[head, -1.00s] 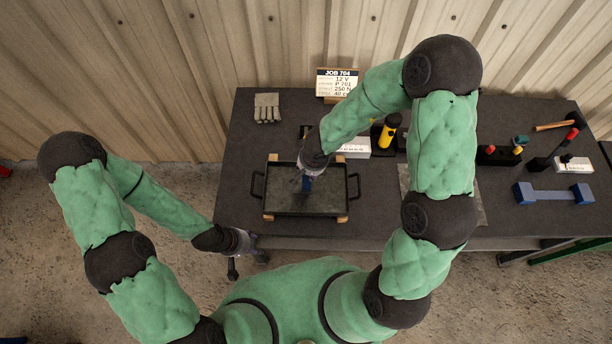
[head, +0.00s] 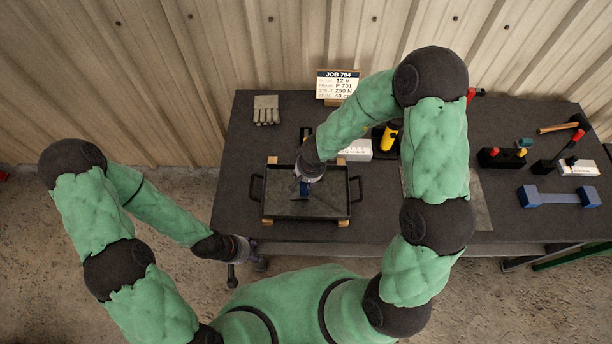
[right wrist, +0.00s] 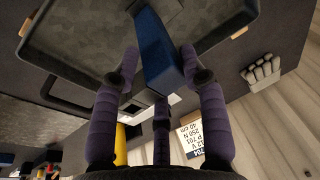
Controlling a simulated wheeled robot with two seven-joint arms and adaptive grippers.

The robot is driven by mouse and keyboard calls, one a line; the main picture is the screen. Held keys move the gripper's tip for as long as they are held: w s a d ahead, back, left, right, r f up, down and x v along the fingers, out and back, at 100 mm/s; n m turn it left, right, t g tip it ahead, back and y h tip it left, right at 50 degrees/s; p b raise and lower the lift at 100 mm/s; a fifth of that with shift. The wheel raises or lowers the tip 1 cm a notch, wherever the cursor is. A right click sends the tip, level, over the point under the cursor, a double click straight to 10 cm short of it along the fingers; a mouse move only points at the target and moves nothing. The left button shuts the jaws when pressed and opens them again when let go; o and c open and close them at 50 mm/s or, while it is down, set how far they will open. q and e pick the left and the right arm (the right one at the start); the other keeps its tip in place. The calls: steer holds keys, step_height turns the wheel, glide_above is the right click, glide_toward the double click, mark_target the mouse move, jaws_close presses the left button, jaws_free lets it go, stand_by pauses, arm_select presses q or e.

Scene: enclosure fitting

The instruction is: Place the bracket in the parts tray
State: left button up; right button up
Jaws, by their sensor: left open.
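The blue bracket (right wrist: 162,62) is between the fingers of my right gripper (right wrist: 160,62), which looks shut on it. The parts tray (head: 264,202) is dark and shallow, with a handle at each side. I cannot tell whether the bracket touches its floor. The tray rim (right wrist: 75,75) also shows in the right wrist view. My left gripper (head: 252,258) is open and empty, off the table's front edge at the left.
Grey gloves (head: 266,108) lie behind the tray, and a job sign (head: 338,84) stands at the back. A yellow-black tool (head: 390,136) and a white box (head: 357,150) are right of it. A blue bar with block ends (head: 558,196) lies at the right.

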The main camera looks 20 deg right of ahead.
steer(key=shift+o, duration=0.4)
steer(key=shift+r, duration=0.15)
steer(key=shift+r+p, duration=0.3)
steer(key=shift+r, duration=0.05)
steer(key=a+p+v, duration=0.1)
steer(key=p+v, duration=0.6)
steer(key=v, duration=0.4)
steer(key=s+d+f+n, duration=0.1)
steer(key=s+d+f, duration=0.1)
steer(key=s+f, duration=0.6)
steer(key=s+a+f+g+y, duration=0.2)
steer(key=s+a+f+y, duration=0.1)
steer(key=s+f, duration=0.3)
steer(key=shift+a+f+n, duration=0.3)
steer(key=shift+a+f, duration=0.25)
steer(key=shift+a, duration=0.25)
